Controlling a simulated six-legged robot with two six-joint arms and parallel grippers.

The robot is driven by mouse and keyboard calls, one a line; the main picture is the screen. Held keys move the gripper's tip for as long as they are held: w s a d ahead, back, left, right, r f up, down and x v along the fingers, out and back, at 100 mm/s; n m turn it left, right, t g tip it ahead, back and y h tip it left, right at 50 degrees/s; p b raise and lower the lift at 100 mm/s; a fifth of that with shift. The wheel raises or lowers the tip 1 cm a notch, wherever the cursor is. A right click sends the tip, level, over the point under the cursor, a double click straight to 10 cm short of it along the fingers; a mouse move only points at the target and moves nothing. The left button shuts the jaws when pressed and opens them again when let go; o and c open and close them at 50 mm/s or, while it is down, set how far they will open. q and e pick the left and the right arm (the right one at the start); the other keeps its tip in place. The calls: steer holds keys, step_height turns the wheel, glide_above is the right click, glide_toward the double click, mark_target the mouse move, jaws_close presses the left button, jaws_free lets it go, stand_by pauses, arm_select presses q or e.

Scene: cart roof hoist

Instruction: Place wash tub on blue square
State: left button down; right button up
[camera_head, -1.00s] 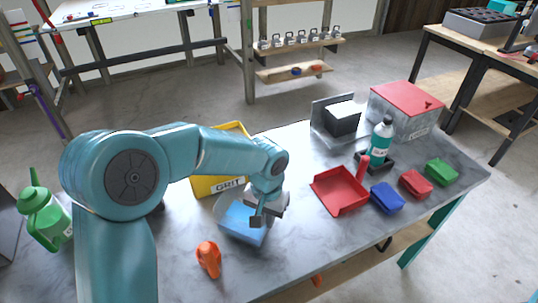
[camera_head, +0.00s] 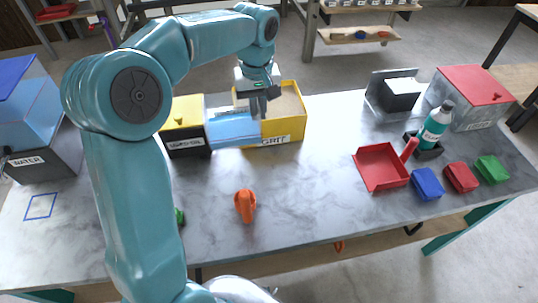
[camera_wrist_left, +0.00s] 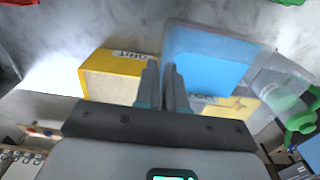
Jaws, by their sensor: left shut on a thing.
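The wash tub (camera_head: 233,130) is a clear-walled tub with a blue bottom or contents. My left gripper (camera_head: 260,112) is shut on its right-hand wall and holds it in front of the yellow GRIT box. In the left wrist view the tub (camera_wrist_left: 208,62) hangs to the right of the closed fingers (camera_wrist_left: 164,88). The height of the tub over the table is hard to tell. The blue square (camera_head: 40,206) is an outline on the tabletop at the far left, and it is bare. My right gripper is out of view.
A yellow GRIT box (camera_head: 290,122) and a yellow-lidded box (camera_head: 187,143) stand behind the tub. A WATER container (camera_head: 45,160) is behind the square. An orange object (camera_head: 245,205) stands mid-table. A red dustpan (camera_head: 380,166) lies right. My arm hides most of a green object (camera_head: 180,217).

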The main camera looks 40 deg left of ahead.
arm_select(q)
step_height(320, 180, down, 17)
steer(key=shift+f, duration=0.15)
steer(key=shift+f+b, duration=0.25)
steer(key=shift+b, duration=0.1)
steer(key=c, duration=1.2)
jaws_free()
steer(key=shift+r, duration=0.1)
